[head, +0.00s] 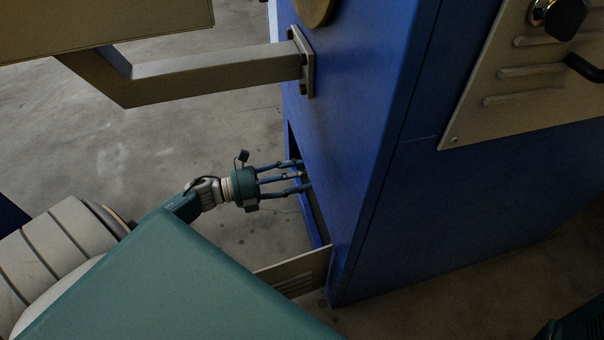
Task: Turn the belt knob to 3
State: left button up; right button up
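No knob marked as the belt knob can be made out, and no number scale is readable. My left gripper (303,176) reaches in from the left, at the dark opening (314,217) low in the side of the blue cabinet (375,130). Its slim fingers are apart with nothing visible between them. The fingertips are at the opening's edge; whether they touch anything inside cannot be told. The inside of the opening is mostly hidden. My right gripper is out of view.
A beige bracket arm (215,72) is bolted to the cabinet above my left gripper. A beige vented panel (525,85) with a black knob-like part (566,17) and a black handle (584,68) is on the cabinet's right face. Bare concrete floor (150,150) lies left.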

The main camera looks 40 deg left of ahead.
pick_arm(q)
jog(key=v, duration=1.2)
